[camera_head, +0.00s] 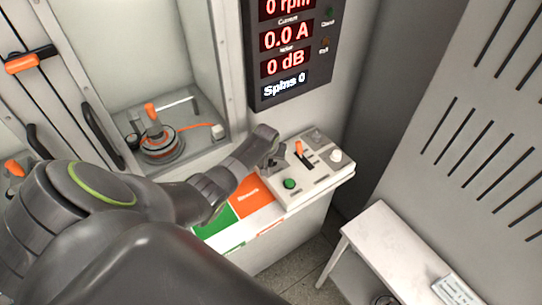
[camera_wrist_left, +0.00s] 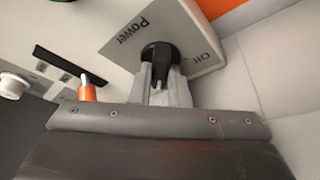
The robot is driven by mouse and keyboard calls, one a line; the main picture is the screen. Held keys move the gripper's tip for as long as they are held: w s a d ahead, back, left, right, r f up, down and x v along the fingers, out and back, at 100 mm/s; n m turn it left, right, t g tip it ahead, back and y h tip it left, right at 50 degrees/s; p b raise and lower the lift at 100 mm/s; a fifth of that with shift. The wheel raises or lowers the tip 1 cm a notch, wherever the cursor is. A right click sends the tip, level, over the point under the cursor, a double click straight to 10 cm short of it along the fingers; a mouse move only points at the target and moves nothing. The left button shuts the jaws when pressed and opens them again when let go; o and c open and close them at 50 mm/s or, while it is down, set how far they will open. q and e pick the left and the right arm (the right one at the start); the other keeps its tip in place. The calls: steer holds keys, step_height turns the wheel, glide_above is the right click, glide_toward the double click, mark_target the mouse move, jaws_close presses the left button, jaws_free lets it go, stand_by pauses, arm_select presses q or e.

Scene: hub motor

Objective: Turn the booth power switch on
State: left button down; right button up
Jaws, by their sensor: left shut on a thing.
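The booth power switch is a black rotary knob (camera_wrist_left: 160,52) on a light plate marked "Power" in the left wrist view. A short label beside it looks like "Off", but I cannot read it surely. My left gripper (camera_wrist_left: 163,84) is shut on the knob, with its fingers on either side of it. In the head view my left gripper (camera_head: 273,160) is at the left end of the white control panel (camera_head: 318,186), and it mostly hides the knob.
The panel carries a green button (camera_head: 290,183), an orange lever (camera_head: 299,148) and a white knob (camera_head: 336,156) close to the gripper. A display (camera_head: 285,45) reads 0 rpm, 0.0 A and 0 dB. A motor (camera_head: 160,142) sits in the booth. A white bench (camera_head: 385,250) stands at right.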

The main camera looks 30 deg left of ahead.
stand_by(0.4)
arm_select(q)
steer(key=c, duration=1.4)
jaws_free()
steer(key=shift+s+r, duration=0.15)
steer(key=shift+r, duration=0.35)
steer(key=v, duration=1.6)
steer(key=shift+s+r, duration=0.1)
steer(key=shift+r, duration=0.1)
steer(key=shift+f, duration=0.1)
